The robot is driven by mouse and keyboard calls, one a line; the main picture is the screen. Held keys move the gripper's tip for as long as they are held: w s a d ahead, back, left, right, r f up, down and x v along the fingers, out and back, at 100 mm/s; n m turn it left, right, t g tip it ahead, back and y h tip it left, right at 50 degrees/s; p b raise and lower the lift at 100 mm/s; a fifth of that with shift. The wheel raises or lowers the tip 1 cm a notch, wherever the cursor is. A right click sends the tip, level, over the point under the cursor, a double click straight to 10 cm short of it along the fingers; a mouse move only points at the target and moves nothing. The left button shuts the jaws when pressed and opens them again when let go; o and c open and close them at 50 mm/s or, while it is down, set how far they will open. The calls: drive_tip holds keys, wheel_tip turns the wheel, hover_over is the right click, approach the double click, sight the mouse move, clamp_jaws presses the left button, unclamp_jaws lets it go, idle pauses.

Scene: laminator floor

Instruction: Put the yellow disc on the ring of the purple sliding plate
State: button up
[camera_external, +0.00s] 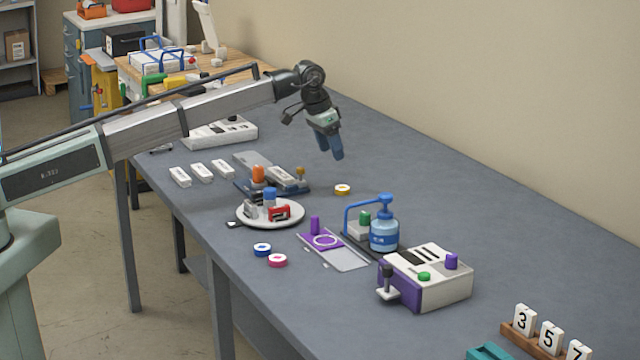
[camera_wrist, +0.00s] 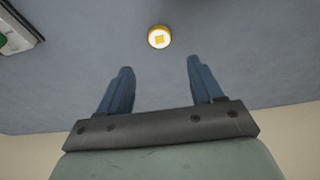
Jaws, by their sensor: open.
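My gripper (camera_external: 337,157) is above the table, over and slightly left of the disc, pointing down. In the wrist view its blue fingers (camera_wrist: 159,65) are apart with nothing between them. The purple sliding plate (camera_external: 308,238) lies nearer the camera, with a pale ring (camera_external: 325,241) on it and a purple knob (camera_external: 315,224) standing at its far end.
A blue pump bottle (camera_external: 384,234) stands right of the plate, beside a white and purple machine (camera_external: 428,279). A round white tray (camera_external: 290,221) holds small items. A blue disc (camera_external: 262,250) and a pink disc (camera_external: 277,260) lie left of the plate. Table around the yellow disc is clear.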

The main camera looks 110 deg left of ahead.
drive_tip(key=shift+r, duration=0.35)
drive_tip(key=shift+s+d+r, duration=0.15)
drive_tip(key=shift+r, duration=0.15)
drive_tip(key=shift+c, duration=1)
